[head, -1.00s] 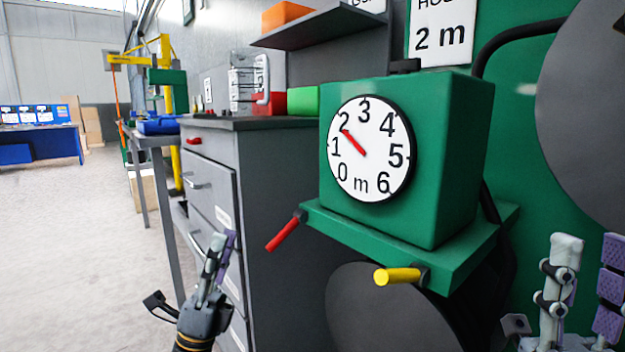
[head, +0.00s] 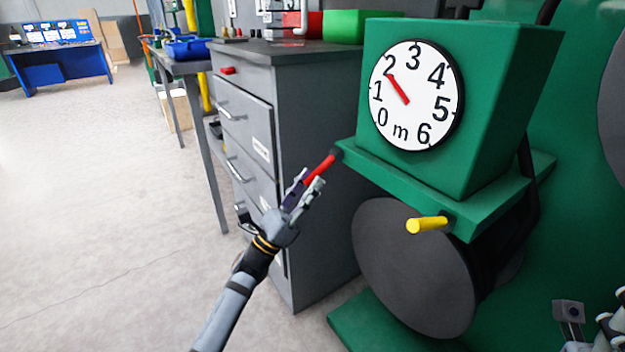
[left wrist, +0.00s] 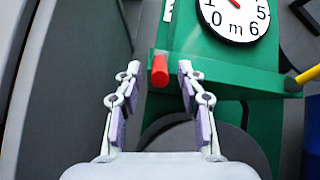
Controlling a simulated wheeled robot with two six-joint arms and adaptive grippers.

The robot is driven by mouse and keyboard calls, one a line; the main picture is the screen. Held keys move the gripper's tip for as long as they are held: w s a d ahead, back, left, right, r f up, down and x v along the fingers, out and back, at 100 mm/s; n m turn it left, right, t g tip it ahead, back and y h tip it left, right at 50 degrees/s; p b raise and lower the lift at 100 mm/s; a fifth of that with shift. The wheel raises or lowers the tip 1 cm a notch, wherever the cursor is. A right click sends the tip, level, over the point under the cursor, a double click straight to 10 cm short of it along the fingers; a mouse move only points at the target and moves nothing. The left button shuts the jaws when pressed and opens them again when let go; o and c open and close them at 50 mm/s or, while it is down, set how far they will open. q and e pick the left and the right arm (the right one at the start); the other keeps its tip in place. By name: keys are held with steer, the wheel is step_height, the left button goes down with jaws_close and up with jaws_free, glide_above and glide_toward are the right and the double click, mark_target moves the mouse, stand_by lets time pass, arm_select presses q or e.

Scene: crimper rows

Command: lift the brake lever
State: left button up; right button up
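A red lever (head: 321,169) sticks out from the left front corner of the green machine (head: 450,195); no label names it as the brake lever. A yellow lever (head: 427,225) sticks out further right. My left gripper (head: 311,178) is at the outer end of the red lever. In the left wrist view my left gripper (left wrist: 159,70) is open, with the red lever (left wrist: 160,71) between its fingertips and gaps showing on both sides. Only part of my right gripper (head: 608,330) shows at the lower right edge; its fingertips are cut off.
The white dial (head: 416,110) on the machine has its red needle near 2. A grey drawer cabinet (head: 325,220) stands just behind and left of the red lever. A dark round drum (head: 410,270) is under the shelf. The floor (head: 100,230) at left is clear.

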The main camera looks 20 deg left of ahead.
arm_select(q)
steer(key=shift+x, duration=0.95)
jaws_close()
